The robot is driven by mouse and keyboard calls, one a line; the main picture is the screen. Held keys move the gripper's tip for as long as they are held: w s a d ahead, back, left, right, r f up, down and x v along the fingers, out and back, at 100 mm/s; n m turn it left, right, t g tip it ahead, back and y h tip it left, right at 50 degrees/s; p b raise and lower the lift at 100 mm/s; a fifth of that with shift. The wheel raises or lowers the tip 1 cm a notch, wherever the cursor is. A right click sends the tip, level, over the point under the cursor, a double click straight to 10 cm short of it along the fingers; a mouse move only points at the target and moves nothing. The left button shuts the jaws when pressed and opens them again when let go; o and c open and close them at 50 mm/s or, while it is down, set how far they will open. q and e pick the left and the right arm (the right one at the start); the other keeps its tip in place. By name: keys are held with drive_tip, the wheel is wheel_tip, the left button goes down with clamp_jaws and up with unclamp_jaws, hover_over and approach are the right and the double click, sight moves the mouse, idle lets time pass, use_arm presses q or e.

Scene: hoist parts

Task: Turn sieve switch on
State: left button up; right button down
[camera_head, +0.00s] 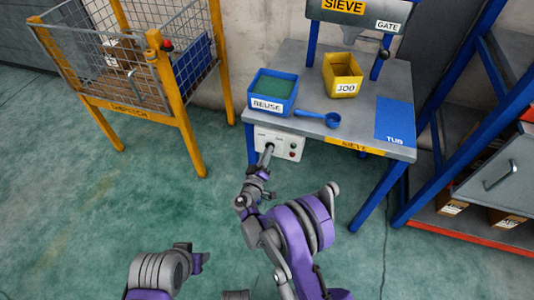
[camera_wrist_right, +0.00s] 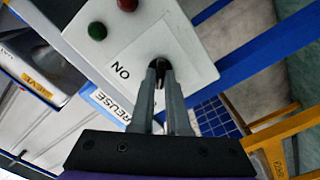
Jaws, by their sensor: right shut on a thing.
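The white sieve switch box (camera_head: 292,143) hangs under the front left of the sieve table. It has a green and a red button on its right side. In the right wrist view the box (camera_wrist_right: 188,42) fills the upper middle, with an "ON" label beside the dark switch knob (camera_wrist_right: 158,65). My right gripper (camera_head: 267,153) reaches up to the left part of the box. Its fingertips (camera_wrist_right: 159,76) are closed around the knob, which they mostly hide. The knob's exact angle is hard to tell.
On the sieve table (camera_head: 310,98) stand a blue REUSE bin (camera_head: 272,90), a yellow JOB bin (camera_head: 342,74) and a blue scoop (camera_head: 322,117). A yellow DISPATCH cage (camera_head: 130,104) stands left, a blue rack (camera_head: 436,130) right. The green floor (camera_head: 90,225) in front is clear.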

drive_tip(key=shift+f+n+b, duration=0.1)
drive_tip(key=shift+n+b, duration=1.7)
drive_tip(key=shift+n, duration=5.3)
drive_tip(key=c, duration=0.9)
unclamp_jaws()
drive_tip(key=p+v, duration=0.1)
drive_tip(key=v, duration=1)
drive_tip(key=shift+w, duration=0.1)
